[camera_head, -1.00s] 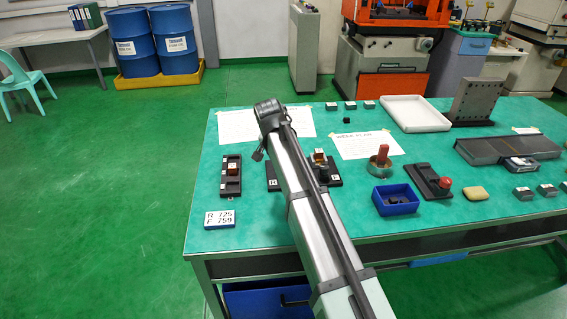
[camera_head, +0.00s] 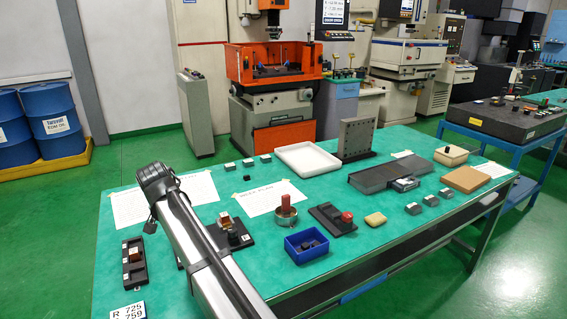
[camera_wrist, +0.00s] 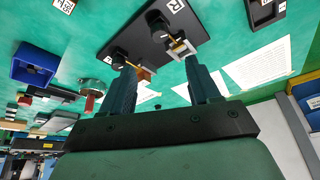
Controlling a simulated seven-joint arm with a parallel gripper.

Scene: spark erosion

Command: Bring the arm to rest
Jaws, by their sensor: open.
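My arm (camera_head: 205,255) reaches over the green table (camera_head: 380,250) from the front edge. In the head view its end hides my gripper's fingers. In the wrist view my gripper (camera_wrist: 160,65) has its two dark fingers apart, with nothing clearly held between them. Beyond the fingertips is a black fixture plate (camera_wrist: 130,38) with dark knobs, a copper-coloured piece and a small metal clamp. I cannot tell whether the fingers touch any of these. In the head view this plate (camera_head: 240,238) sits just right of my arm, partly hidden by it.
Left of my arm lies another black holder (camera_head: 133,265). A white tray (camera_head: 307,159) lies farther back.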

